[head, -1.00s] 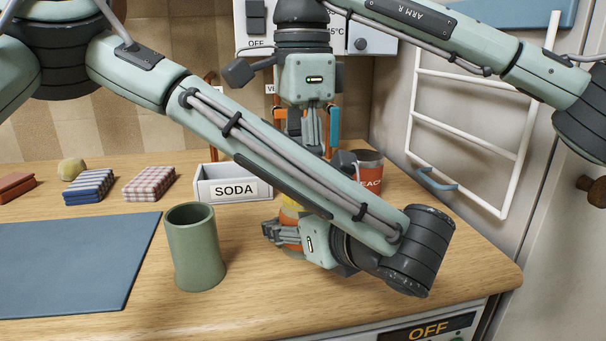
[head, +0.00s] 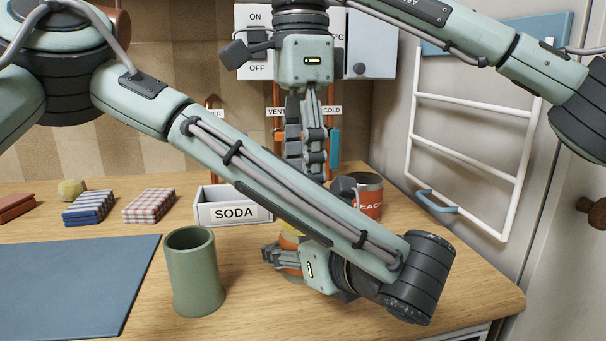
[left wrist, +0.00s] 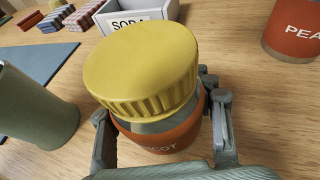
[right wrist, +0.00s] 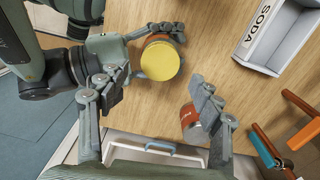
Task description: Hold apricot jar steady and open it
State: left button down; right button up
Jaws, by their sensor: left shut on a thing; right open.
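The apricot jar (left wrist: 160,140) is orange with a yellow ridged lid (left wrist: 145,62), and stands on the wooden counter. The lid sits on top; a grey band shows beneath it. The jar also shows in the right wrist view, its lid (right wrist: 160,61) seen from above. In the head view my left arm hides much of it. My left gripper (head: 276,256) is shut around the jar's body, fingers on both sides. My right gripper (head: 308,150) points down, open and empty, above the counter. In the right wrist view the lid lies between its fingers' directions, apart from them.
The peach jar (head: 370,197) stands behind, to the right. A green cup (head: 195,275) stands left of the apricot jar. The white soda box (head: 225,212), folded cloths (head: 148,205) and a blue mat (head: 70,280) lie further left. A white rack (head: 465,145) is on the right wall.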

jog(key=m, duration=0.5)
jog(key=shift+s+a+r, duration=0.3)
jog(key=shift+a+r, duration=0.1)
jog(key=m, duration=0.3)
jog(key=shift+r, duration=0.2)
jog(key=m, duration=0.2)
jog(key=r+m, duration=0.1)
jog(key=m, duration=0.2)
jog(key=shift+d+m, duration=0.1)
jog(key=shift+m, duration=0.2)
jog(key=m, duration=0.3)
jog(key=r+m, duration=0.1)
jog(key=shift+w+d+m, duration=0.3)
jog(key=shift+m, duration=0.3)
jog(key=shift+f, duration=3.9)
